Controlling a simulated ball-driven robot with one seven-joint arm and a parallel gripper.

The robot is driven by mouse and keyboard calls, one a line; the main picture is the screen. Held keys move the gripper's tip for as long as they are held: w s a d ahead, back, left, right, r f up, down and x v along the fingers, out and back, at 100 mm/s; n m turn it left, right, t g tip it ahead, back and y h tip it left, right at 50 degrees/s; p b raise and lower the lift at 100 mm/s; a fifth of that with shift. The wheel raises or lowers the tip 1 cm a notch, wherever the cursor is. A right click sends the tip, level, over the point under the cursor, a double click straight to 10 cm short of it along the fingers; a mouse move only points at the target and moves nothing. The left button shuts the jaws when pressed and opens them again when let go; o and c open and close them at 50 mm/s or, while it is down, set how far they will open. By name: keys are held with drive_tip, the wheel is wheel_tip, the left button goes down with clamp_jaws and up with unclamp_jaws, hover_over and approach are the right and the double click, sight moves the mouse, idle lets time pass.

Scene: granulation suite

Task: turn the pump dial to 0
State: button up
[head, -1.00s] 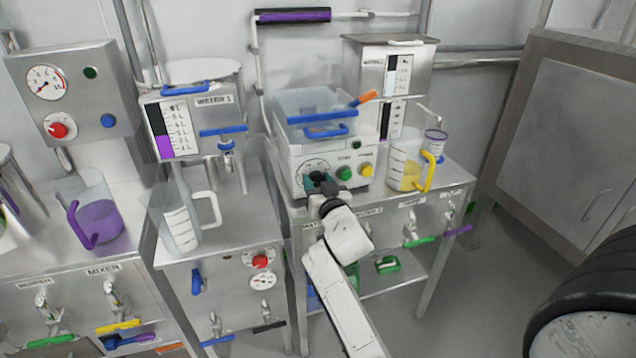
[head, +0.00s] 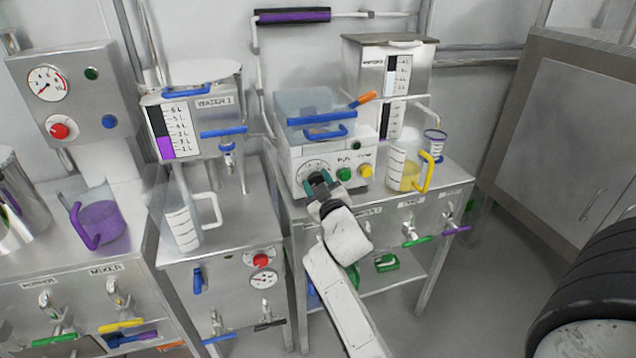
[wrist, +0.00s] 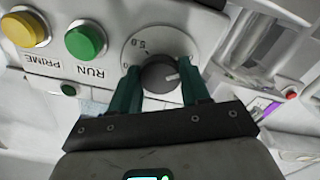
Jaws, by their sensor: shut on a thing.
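The pump dial (wrist: 157,76) is a dark grey round knob with a white pointer mark, set on a pale scale plate. The plate shows "5.0" and a "0", upside down in the wrist view. The pointer mark faces right in that picture. My gripper (wrist: 160,70) has its teal fingers on either side of the knob and is shut on it. In the head view, my gripper (head: 318,179) is at the front of the white pump (head: 299,158), and it largely hides the knob. Part of the scale (head: 306,168) shows behind it.
The green RUN button (wrist: 86,40) and yellow PRIME button (wrist: 25,29) sit beside the dial. A clear blue-handled tub (head: 318,105) tops the pump. A yellow-handled jug (head: 406,165) stands to its right, a clear jug (head: 183,220) to its left.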

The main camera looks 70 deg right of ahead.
idle(0.3)
drive_tip(key=o, duration=1.1)
drive_tip(key=shift+c, duration=0.2)
drive_tip(key=b+v, duration=0.2)
drive_tip(key=v, duration=0.9)
drive_tip(key=s+a+f+n+g+y+p, duration=0.1)
drive_tip(key=s+a+f+g+y+p, duration=0.1)
drive_tip(key=a, duration=0.7)
drive_tip(key=s+a+f+n+g+y+p, duration=0.1)
drive_tip(key=s+a+f+g+y+p, duration=0.2)
drive_tip(key=a, duration=0.6)
drive_tip(key=s+a+f+n+g+y+p, duration=0.2)
drive_tip(key=s+a+f+g+y, duration=0.3)
drive_tip(key=a+f+y, duration=0.3)
drive_tip(key=shift+s+a+g+y+p, duration=0.2)
drive_tip(key=shift+a+g+y+p, duration=0.1)
drive_tip(key=shift+a+p, duration=0.35)
